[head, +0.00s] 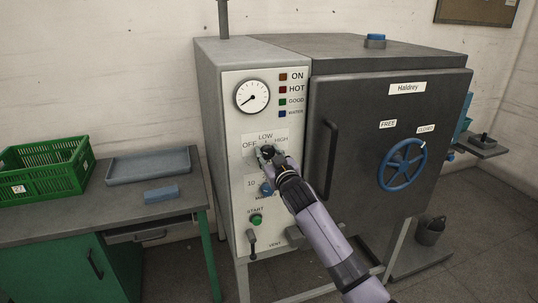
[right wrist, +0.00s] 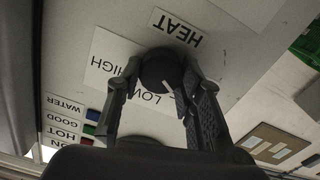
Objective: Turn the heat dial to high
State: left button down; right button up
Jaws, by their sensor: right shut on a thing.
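The heat dial (right wrist: 160,68) is a dark round knob on the pale control panel (head: 238,205), below the OFF, LOW and HIGH plate in the head view. My right gripper (right wrist: 155,85) is shut on it, with one finger on each side. In the head view the right gripper (head: 269,154) covers most of the dial. In the right wrist view the panel appears upside down, with HIGH and LOW readable and OFF hidden by a finger. A short pale mark shows near LOW; its exact setting is unclear. My left gripper is out of view.
A blue knob (head: 266,188), a green start button (head: 256,219) and a vent lever (head: 252,241) sit below on the panel. A dark door handle (head: 328,160) sticks out to the right. A bench with a green crate (head: 48,181) stands left.

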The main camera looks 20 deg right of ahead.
jog(key=m, duration=0.3)
jog(key=shift+m, duration=0.4)
jog(key=m+p, duration=0.1)
jog(key=m, duration=0.1)
jog(key=shift+m, duration=0.4)
jog(key=m+p, duration=0.1)
jog(key=m, duration=0.2)
jog(key=shift+d+m, duration=0.1)
jog(key=shift+m, duration=0.2)
jog(key=m+p, duration=0.1)
jog(key=m, duration=0.2)
jog(key=shift+m, duration=0.3)
jog(key=m+p, duration=0.1)
jog(key=m, duration=0.4)
jog(key=shift+d+f+p, duration=0.1)
jog(key=shift+f+p, duration=0.05)
jog(key=shift+p, duration=0.15)
jog(key=shift+f+m+p, duration=0.15)
jog(key=shift+m+p, duration=0.5)
jog(key=shift+m, duration=1.85)
